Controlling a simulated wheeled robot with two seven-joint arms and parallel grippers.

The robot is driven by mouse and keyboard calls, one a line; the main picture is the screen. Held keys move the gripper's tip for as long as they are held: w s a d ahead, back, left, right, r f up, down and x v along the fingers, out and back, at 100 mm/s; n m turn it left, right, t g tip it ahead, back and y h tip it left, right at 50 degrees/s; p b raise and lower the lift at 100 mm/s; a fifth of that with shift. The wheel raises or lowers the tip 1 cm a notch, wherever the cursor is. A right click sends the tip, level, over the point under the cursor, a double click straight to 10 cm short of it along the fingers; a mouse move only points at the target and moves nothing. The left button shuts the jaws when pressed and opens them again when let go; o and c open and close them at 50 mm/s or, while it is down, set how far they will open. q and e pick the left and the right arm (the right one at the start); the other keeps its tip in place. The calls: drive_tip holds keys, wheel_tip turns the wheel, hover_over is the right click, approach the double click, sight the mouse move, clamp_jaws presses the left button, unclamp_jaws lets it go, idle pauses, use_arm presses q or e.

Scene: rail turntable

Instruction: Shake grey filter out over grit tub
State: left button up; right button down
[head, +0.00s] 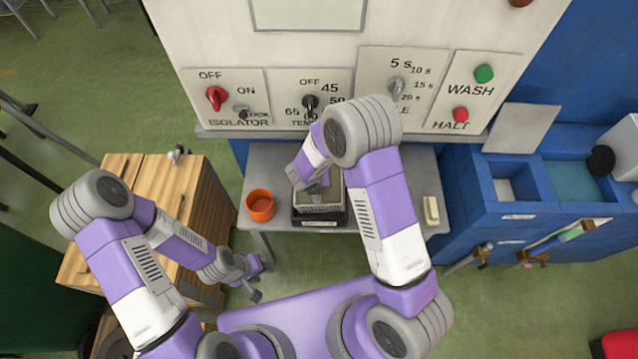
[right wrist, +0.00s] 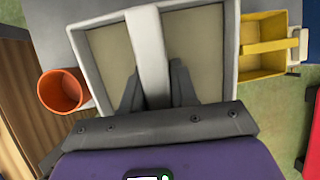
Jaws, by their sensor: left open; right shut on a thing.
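The grey filter (right wrist: 88,62) is a square, pale grey frame with beige panels and a bar across its middle. My right gripper (right wrist: 157,88) is shut on that bar. In the head view the filter (head: 332,199) shows under the right gripper (head: 318,187), partly hidden by my arm. It is at a black box (head: 320,223) with a white label on the grey table; I cannot tell whether it touches this box. No tub is clearly marked as the grit tub. My left gripper (head: 252,277) is open and empty, low beside the wooden cabinet, away from the filter.
An orange cup (head: 261,205) stands left of the filter on the grey table (head: 273,165). Behind is a control panel (head: 310,97); blue basins (head: 500,212) are at right, a wooden cabinet (head: 150,200) at left.

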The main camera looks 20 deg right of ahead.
drive_tip(key=t+h+b, duration=0.1)
drive_tip(key=h+b, duration=0.1)
drive_tip(key=a+t+h+b, duration=0.1)
drive_tip(key=h+b, duration=0.1)
drive_tip(key=s+f+t+h+b, duration=0.1)
drive_tip(key=b, duration=0.2)
drive_tip(key=shift+a+f+n+t+h, duration=0.1)
drive_tip(key=shift+a+n+t+h, duration=0.2)
drive_tip(key=shift+a+n+h, duration=0.1)
drive_tip(key=f+t+h+b, duration=0.1)
drive_tip(key=t+h+b, duration=0.1)
drive_tip(key=b, duration=0.2)
drive_tip(key=n+t+h+b, duration=0.1)
drive_tip(key=t+h+b, duration=0.1)
drive_tip(key=b, duration=0.3)
drive_tip(key=f+n+t+h+b, duration=0.1)
drive_tip(key=t+h+b, duration=0.1)
drive_tip(key=h+b, duration=0.2)
drive_tip(key=shift+s+a+f+t, duration=0.2)
drive_tip(key=shift+a+f+t, duration=0.1)
drive_tip(key=shift+a, duration=0.05)
drive_tip(key=shift+t+h+b, duration=0.5)
drive_tip(key=shift+b, duration=0.25)
drive_tip(key=shift+n+t, duration=0.4)
idle(0.9)
